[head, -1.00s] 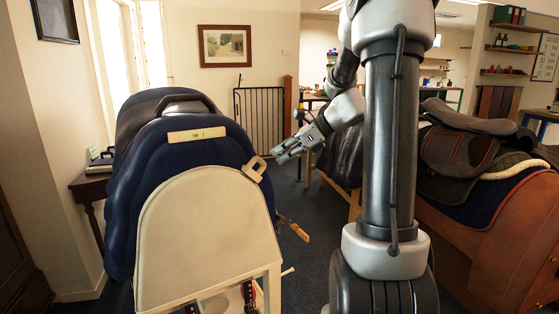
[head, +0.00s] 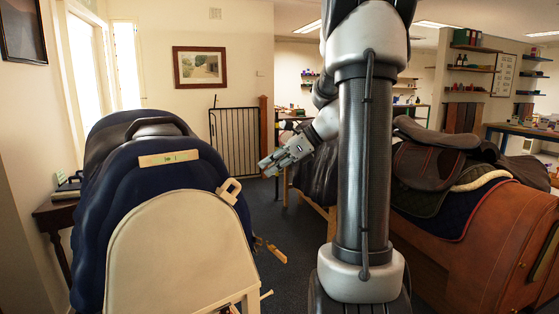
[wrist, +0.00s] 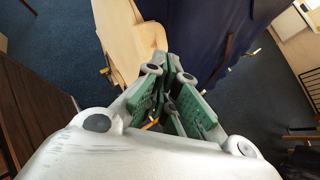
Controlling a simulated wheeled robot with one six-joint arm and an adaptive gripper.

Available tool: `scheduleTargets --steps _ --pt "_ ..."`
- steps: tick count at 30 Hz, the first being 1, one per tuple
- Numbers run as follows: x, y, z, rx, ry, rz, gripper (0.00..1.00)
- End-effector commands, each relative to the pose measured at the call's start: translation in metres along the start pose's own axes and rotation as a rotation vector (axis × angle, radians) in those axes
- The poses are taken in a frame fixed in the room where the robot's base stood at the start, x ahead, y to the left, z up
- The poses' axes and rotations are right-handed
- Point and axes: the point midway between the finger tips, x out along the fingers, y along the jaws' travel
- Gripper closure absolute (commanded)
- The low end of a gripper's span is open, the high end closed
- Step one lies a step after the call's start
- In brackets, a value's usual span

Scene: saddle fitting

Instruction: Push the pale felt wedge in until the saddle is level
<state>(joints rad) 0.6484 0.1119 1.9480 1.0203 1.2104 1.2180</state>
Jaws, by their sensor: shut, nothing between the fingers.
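The saddle (head: 155,127), dark with a raised handle-like rim, sits on a thick navy pad (head: 92,225) over a stand at left in the head view. A pale level bar (head: 168,158) with a green vial lies across its near end, its right end slightly higher in the picture. A pale wedge with a looped tab (head: 229,190) sticks out at the pad's right edge; its inner part is hidden. My gripper (head: 266,166) is shut and empty, right of the wedge and apart from it. The wrist view shows its green-padded fingers (wrist: 172,84) pointing towards the navy pad.
The stand's pale end panel (head: 170,255) faces me. A wooden-handled item (head: 272,250) sticks out low on its right. A brown wooden horse form (head: 490,245) with another saddle stands at right. Carpeted floor lies between. A black gate (head: 234,142) is behind.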

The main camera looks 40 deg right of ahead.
Motion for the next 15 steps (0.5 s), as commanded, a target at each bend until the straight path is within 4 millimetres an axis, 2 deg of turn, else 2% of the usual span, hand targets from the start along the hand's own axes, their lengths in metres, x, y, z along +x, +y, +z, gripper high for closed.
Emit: scheduleTargets --steps 1,6,12,15 --pt "0.012 0.001 0.000 0.000 0.000 0.005 1.00" --pt "0.047 0.001 0.000 0.001 0.001 0.004 1.00" --pt "0.075 0.000 0.000 0.000 0.001 0.002 1.00" --pt "0.082 0.000 0.000 0.001 0.000 0.001 1.00"
